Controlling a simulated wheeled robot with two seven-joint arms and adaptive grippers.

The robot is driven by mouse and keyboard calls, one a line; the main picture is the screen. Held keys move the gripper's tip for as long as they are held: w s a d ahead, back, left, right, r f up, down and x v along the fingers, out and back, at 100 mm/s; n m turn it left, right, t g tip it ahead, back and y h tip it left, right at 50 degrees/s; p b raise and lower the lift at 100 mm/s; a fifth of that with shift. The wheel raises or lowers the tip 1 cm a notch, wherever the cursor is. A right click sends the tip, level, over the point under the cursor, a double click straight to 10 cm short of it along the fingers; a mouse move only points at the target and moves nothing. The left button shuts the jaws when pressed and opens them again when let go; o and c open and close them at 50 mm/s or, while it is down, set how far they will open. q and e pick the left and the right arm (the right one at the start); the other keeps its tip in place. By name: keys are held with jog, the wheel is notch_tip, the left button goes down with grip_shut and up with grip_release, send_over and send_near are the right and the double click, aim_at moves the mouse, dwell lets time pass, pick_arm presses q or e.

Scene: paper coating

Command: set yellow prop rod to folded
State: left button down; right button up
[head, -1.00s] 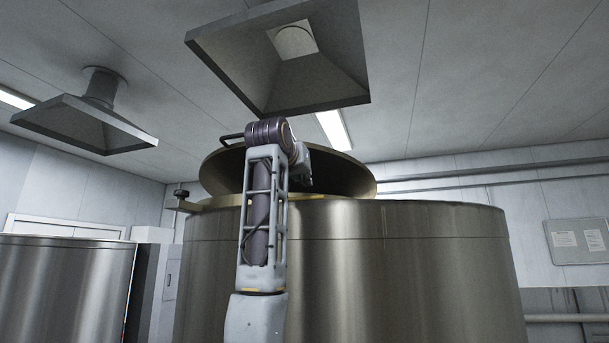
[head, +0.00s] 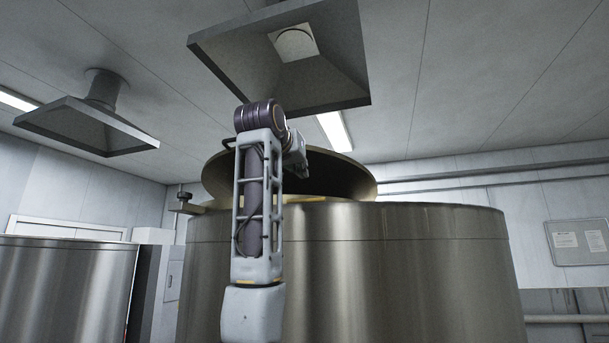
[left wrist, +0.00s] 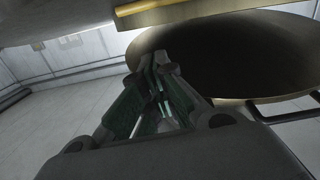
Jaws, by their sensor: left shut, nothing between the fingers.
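A large steel tank (head: 400,265) stands ahead with its round lid (head: 330,172) tilted open. In the left wrist view, the lid (left wrist: 225,60) is a dark disc behind my fingers. A yellow bar (left wrist: 155,11) shows at the top of the left wrist view, apart from the fingertips; I cannot tell whether it is the prop rod. A short yellow strip (head: 305,198) shows at the tank rim in the head view. My left gripper (head: 303,172) is in front of the lid. Its fingers (left wrist: 155,62) are shut and empty. My right gripper is not in view.
A grey exhaust hood (head: 300,75) hangs above the tank, and another hood (head: 85,125) hangs to the left. A second steel tank (head: 65,285) stands at the left. A dark bar handle (left wrist: 285,115) sticks out from the lid edge.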

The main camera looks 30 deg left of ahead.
pick_arm(q)
jog(key=shift+b+v, duration=0.7)
jog(key=shift+v, duration=1.9)
jog(key=shift+r, duration=0.1)
